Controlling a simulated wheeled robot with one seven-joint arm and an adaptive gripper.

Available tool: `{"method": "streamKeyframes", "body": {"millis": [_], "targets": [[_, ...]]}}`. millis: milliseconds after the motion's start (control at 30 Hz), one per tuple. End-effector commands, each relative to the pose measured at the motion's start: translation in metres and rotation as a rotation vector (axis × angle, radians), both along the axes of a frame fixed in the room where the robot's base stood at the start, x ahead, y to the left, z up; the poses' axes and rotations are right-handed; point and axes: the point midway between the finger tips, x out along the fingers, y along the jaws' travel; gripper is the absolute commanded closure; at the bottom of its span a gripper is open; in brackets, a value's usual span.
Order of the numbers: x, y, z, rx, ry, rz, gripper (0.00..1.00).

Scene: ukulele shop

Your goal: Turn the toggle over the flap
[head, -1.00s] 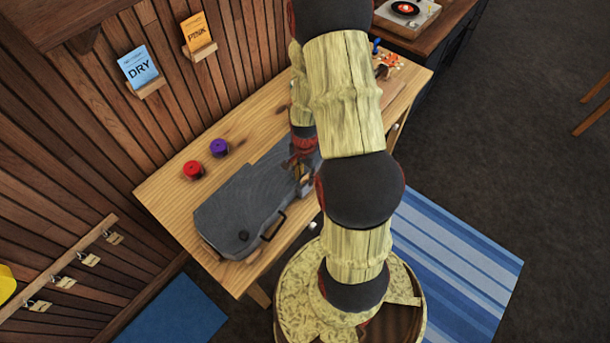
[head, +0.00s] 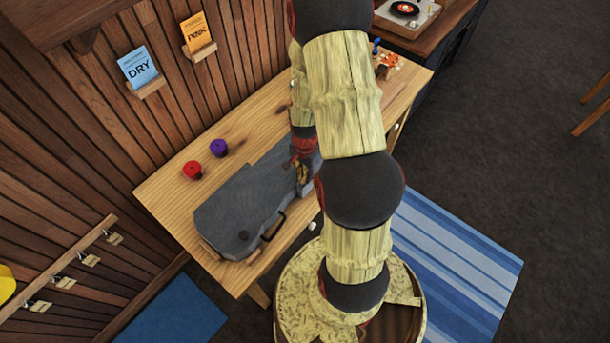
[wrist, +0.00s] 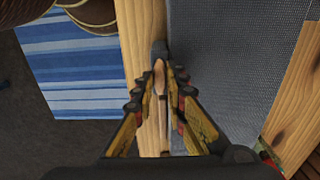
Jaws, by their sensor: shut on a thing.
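A grey ukulele case (head: 245,205) lies on the wooden workbench; its grey cloth top also shows in the wrist view (wrist: 235,50). My gripper (head: 303,177) is down at the case's near edge. In the wrist view my gripper (wrist: 160,78) has its fingertips closed in on a slim light-wood toggle (wrist: 160,82) at the case's edge. The toggle points along that edge. In the head view my arm and fingers hide the toggle. I cannot clearly make out the flap.
A dark handle (head: 274,228) sticks out from the case's near side. A red spool (head: 192,169) and a purple spool (head: 218,147) stand behind the case. A blue striped rug (head: 455,260) lies on the floor. Bare bench (head: 175,200) shows left of the case.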

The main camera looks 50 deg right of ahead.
Motion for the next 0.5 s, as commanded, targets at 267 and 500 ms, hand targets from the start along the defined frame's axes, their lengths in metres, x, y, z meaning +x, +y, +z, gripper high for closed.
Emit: {"method": "streamKeyframes", "body": {"millis": [267, 500], "targets": [[0.0002, -0.0001, -0.0001, -0.001, -0.001, 0.088, 1.0], [0.0003, -0.0002, -0.0002, 0.0, -0.001, 0.273, 1.0]]}}
